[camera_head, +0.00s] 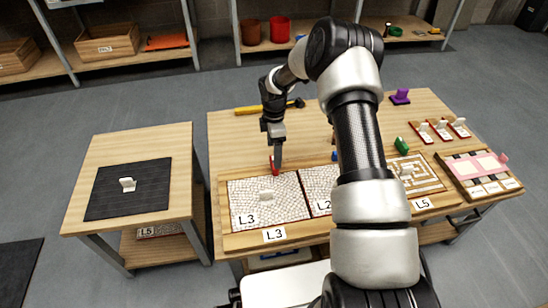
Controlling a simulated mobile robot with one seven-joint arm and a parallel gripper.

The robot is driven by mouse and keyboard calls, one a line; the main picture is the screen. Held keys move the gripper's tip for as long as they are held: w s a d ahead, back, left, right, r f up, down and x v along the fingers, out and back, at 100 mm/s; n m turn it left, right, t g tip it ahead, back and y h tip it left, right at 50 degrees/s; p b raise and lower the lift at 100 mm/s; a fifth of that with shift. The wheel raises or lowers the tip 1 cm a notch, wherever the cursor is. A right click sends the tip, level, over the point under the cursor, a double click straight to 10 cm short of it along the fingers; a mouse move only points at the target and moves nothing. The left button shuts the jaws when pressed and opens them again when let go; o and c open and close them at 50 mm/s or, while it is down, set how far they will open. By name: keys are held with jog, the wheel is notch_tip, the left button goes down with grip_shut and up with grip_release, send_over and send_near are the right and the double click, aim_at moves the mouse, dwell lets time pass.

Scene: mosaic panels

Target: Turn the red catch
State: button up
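The red catch (274,166) is a small red piece at the back edge of the white mosaic panel marked L3 (285,211), on the wooden table. My gripper (276,165) points down at it, with the fingertips at or right beside the catch. I cannot tell whether the fingers touch it or are closed around it. The fingers look narrow from here, and the gap between them does not show. The panel marked L2 (318,183) lies to the right of L3 and is partly hidden by my arm.
A yellow-handled hammer (262,109) lies behind my gripper. A green object (401,145), a maze board (425,177) and a pink-topped board (473,166) are to the right. A side table (150,140) with a black mat (105,196) stands left, across a gap.

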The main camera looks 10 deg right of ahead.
notch_tip(320, 180, up, 11)
jog(key=p, duration=0.2)
dwell(0.4)
jog(key=s+r+m+t+h, duration=0.1)
jog(key=s+r+m, duration=0.4)
jog(key=r, duration=0.6)
jog(key=s+r+m+t, duration=0.1)
jog(key=s+r+m, duration=0.1)
jog(key=s+r, duration=0.6)
jog(key=s+r+m+t, duration=0.1)
jog(key=s+r+m, duration=0.25)
jog(key=s, duration=0.35)
jog(key=s+r+m+t+y, duration=0.1)
jog(key=s+r+m, duration=0.25)
jog(key=s, duration=0.35)
jog(key=s+r+m+t, duration=0.2)
jog(key=s+m, duration=0.2)
jog(key=s, duration=0.3)
notch_tip(320, 180, up, 21)
jog(key=p, duration=2.1)
jog(key=shift+s+r, duration=0.15)
